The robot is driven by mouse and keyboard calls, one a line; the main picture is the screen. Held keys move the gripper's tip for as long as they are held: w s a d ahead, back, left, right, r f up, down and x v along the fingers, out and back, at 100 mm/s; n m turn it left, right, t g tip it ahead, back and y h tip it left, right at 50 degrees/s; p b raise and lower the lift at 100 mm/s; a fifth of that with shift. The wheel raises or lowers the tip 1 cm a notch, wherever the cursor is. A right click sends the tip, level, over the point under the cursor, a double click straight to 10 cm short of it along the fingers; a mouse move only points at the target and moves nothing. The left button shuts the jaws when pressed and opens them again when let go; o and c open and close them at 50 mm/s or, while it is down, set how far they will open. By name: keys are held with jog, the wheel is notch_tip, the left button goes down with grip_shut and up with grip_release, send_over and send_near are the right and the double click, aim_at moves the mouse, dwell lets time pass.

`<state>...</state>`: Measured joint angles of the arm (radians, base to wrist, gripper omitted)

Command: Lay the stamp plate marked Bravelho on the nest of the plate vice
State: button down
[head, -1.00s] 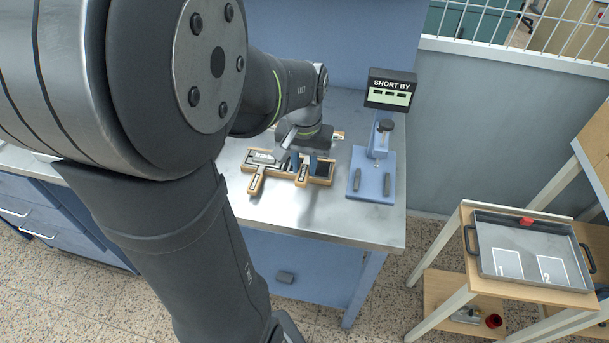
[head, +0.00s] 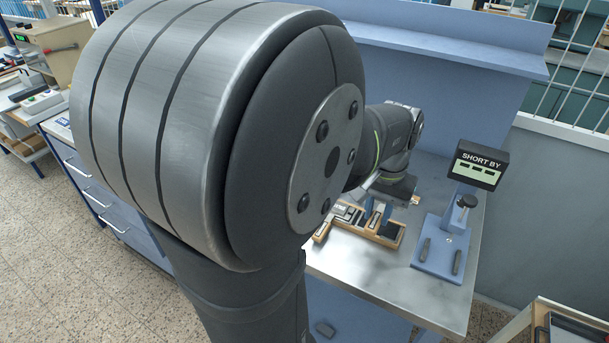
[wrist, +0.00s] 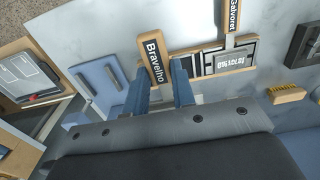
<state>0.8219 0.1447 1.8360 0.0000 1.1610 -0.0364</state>
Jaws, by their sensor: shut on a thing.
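The stamp plate marked Bravelho shows its wooden, black-labelled handle (wrist: 154,58) in the wrist view. My gripper (wrist: 161,72) is shut on it, one blue finger on each side. The plate's far part is hidden by the fingers and gripper body. In the head view my gripper (head: 374,213) is over the wooden rack (head: 390,242); whether the plate is clear of the rack I cannot tell. The blue fixture that looks like the plate vice (head: 436,262) stands right of the rack. It shows in the wrist view (wrist: 105,78) at left; its nest is not clearly visible.
A second plate, marked Galvaret (wrist: 233,16), lies at the rack in the wrist view. A wooden brush (wrist: 287,94) lies to its right. A SHORT BY display (head: 478,165) rises behind the vice. The metal bench top (head: 400,289) in front is clear.

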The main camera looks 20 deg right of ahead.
jog(key=w+a+f, duration=0.2)
jog(key=w+a, duration=2.2)
jog(key=shift+w+a+f, duration=0.3)
jog(key=shift+w+a, duration=0.1)
jog(key=shift+f, duration=0.15)
jog(key=shift+f, duration=3.35)
jog(key=c, duration=1.1)
grip_release()
jog(key=shift+s, duration=0.1)
